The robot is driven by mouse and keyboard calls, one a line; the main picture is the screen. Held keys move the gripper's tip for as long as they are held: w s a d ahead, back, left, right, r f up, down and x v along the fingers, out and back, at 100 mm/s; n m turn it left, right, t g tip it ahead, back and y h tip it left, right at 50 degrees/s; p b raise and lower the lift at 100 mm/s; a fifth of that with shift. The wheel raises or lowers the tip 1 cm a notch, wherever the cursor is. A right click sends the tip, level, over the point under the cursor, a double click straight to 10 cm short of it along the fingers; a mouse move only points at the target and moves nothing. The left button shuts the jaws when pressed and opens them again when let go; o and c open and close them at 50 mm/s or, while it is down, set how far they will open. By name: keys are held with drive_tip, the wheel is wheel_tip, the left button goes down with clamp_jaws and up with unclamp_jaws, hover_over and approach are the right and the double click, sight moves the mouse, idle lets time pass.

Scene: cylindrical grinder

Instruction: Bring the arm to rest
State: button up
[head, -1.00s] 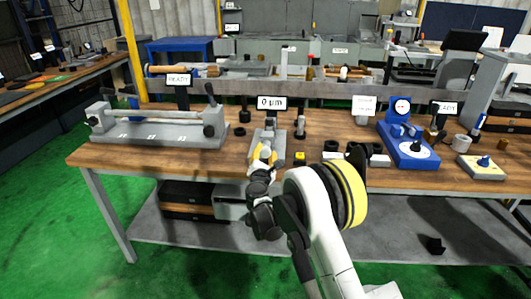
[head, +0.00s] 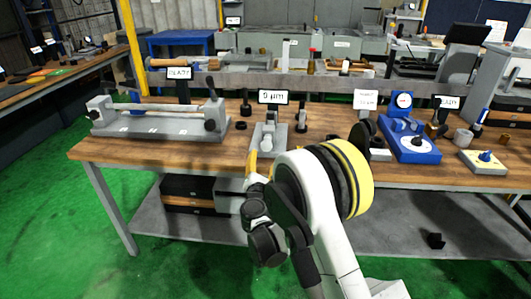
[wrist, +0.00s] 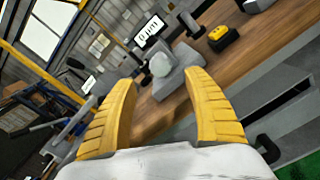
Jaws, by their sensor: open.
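My arm reaches up in front of the workbench (head: 110,152) in the head view. My gripper (head: 251,160) is at the bench's front edge, just in front of the grey measuring stand (head: 268,135) with its "0 µm" display (head: 273,97). In the wrist view my gripper (wrist: 165,105) shows two yellow fingers spread wide with nothing between them. The grey stand (wrist: 172,75) lies beyond the fingertips, apart from them. The white wrist hides the lower part of that view.
A long grey bench fixture (head: 160,125) stands at left. A blue gauge (head: 408,140) and a grey block with a blue knob (head: 484,160) stand at right. A yellow-topped block (wrist: 223,36) is near the stand. Green floor lies free left of the bench.

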drive_tip(key=shift+s, duration=1)
